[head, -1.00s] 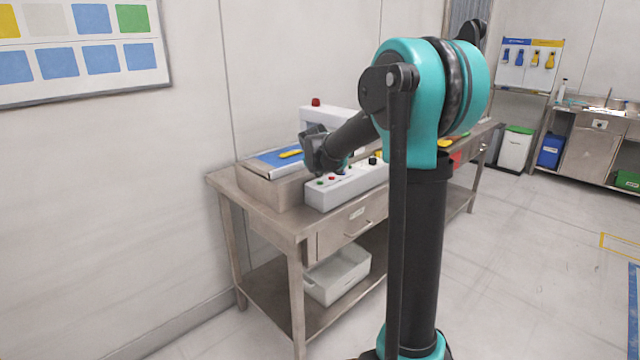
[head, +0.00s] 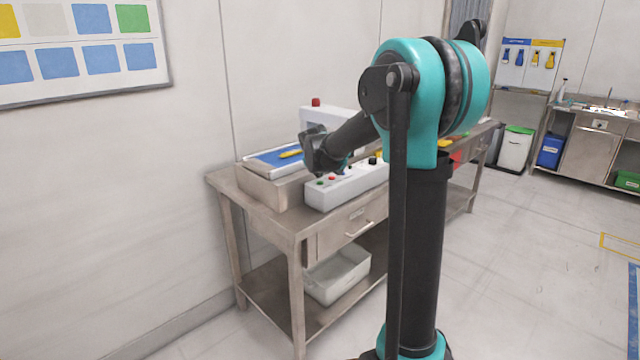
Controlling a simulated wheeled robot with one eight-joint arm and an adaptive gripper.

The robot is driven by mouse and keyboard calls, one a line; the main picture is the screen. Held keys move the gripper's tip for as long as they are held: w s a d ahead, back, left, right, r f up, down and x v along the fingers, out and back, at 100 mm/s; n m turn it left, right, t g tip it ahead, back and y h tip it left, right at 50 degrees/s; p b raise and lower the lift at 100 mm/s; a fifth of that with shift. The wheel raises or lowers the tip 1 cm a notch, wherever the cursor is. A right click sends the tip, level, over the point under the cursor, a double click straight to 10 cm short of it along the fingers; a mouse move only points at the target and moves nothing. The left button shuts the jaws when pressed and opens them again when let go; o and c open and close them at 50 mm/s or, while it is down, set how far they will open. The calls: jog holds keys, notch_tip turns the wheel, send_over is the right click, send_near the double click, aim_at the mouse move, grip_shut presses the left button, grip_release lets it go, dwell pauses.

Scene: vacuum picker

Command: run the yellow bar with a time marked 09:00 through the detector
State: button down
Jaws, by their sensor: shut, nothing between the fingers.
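A small yellow bar (head: 291,153) lies on the blue surface (head: 264,158) at the left end of the detector, on the steel bench. Any time marked on it is too small to read. The detector (head: 329,117) is a white housing with a red lamp on top, partly hidden behind my arm. My gripper (head: 322,165) is over the bench, just right of the yellow bar in the picture and above the control box. It is shut and empty, apart from the bar. Its fingertips are small and dark.
A white control box (head: 345,187) with buttons stands at the bench front. A white bin (head: 337,277) sits on the lower shelf. Yellow and red items (head: 455,158) are farther right on the bench, partly behind my arm.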

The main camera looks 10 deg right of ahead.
jog(key=shift+f, duration=0.1)
jog(key=shift+f, duration=0.3)
